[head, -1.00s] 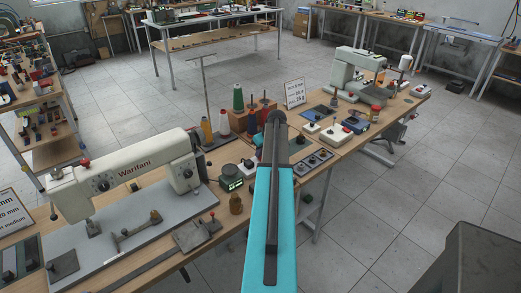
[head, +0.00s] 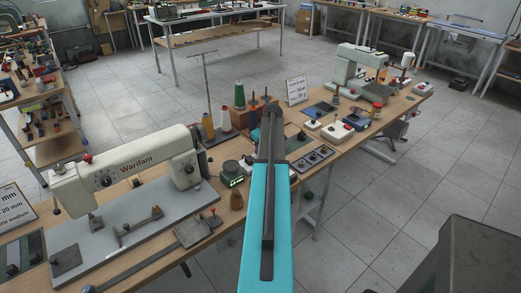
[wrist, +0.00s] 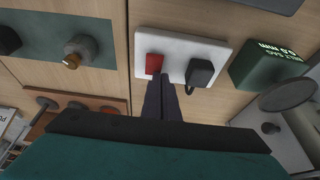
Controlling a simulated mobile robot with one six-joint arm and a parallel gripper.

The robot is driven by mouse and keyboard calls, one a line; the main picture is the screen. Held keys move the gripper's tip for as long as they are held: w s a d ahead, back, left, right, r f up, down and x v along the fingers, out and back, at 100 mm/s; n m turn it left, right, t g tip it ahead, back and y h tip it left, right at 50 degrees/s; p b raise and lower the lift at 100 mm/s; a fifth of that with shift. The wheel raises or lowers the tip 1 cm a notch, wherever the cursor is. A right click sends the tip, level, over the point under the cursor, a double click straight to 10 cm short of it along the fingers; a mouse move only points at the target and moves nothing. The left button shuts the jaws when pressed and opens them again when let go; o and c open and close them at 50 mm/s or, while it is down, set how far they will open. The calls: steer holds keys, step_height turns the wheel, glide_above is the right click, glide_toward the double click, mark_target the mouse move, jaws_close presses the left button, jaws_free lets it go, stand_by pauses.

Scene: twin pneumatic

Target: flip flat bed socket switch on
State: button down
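The white socket block (wrist: 182,50) lies flat on the wooden bench in the wrist view. It carries a red rocker switch (wrist: 154,64) at its left and a black plug (wrist: 199,72) with a cable at its right. My gripper (wrist: 160,80) has its two dark fingers together, with nothing seen between them. Their tips are right at the lower edge of the red switch; I cannot tell if they touch it. The switch's tilt is unclear. In the head view my arm hides most of the socket block and my fingertips.
A dark green display box (wrist: 268,66) stands close to the right of the socket. A grey-green plate with knobs (wrist: 80,47) lies to the left. In the head view thread spools (head: 239,96) stand behind, and a white Warifani sewing machine (head: 130,168) is at left.

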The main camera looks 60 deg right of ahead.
steer(key=shift+s, duration=0.2)
steer(key=shift+s+a, duration=0.15)
steer(key=shift+s, duration=0.6)
steer(key=shift+r, duration=0.1)
steer(key=shift+r, duration=0.25)
steer(key=b+v, duration=0.1)
steer(key=v, duration=1.2)
steer(key=shift+s+a+b, duration=0.15)
steer(key=shift+s+b, duration=0.25)
steer(key=shift+r, duration=0.1)
